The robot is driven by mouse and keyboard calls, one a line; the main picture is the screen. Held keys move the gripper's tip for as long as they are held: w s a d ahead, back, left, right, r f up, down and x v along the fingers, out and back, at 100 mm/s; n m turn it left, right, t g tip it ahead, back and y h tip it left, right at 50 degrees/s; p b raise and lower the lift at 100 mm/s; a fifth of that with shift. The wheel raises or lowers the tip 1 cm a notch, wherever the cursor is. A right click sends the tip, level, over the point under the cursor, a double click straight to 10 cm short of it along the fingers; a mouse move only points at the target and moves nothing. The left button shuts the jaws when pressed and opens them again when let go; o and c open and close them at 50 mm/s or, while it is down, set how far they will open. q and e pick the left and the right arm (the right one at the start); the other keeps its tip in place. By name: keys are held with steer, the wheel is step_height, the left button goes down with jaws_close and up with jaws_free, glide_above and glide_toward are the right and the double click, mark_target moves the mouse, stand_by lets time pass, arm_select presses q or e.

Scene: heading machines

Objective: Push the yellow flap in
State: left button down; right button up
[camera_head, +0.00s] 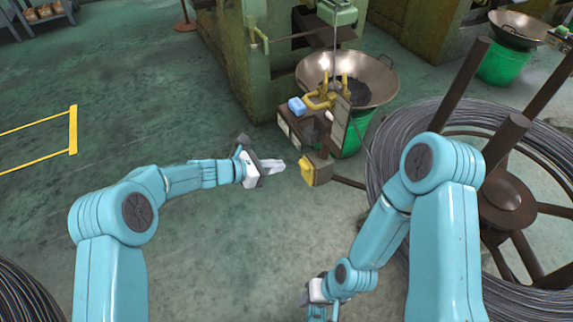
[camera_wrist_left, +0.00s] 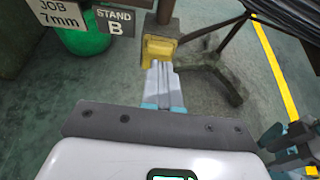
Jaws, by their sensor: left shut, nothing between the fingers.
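The yellow flap (camera_head: 307,171) is on the left side of a small box low on the machine stand, in the middle of the head view. In the left wrist view the yellow flap (camera_wrist_left: 159,49) shows just beyond my fingertips. My left gripper (camera_head: 282,165) is shut and empty, a short way left of the flap and pointing at it. In the left wrist view my left gripper (camera_wrist_left: 161,66) overlaps the flap's lower edge; I cannot tell whether it touches. My right gripper (camera_head: 318,312) is at the bottom edge of the head view, its fingers mostly cut off.
A large wire coil (camera_head: 392,150) on a dark reel stands at the right. A metal pan (camera_head: 374,75) on a green bucket (camera_head: 352,139) is behind the stand.

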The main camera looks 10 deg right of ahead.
arm_select(q)
steer(key=s+a+r+p, duration=0.1)
steer(key=a+r, duration=0.3)
steer(key=shift+a+r, duration=0.3)
steer(key=shift+r, duration=0.1)
steer(key=shift+s, duration=0.1)
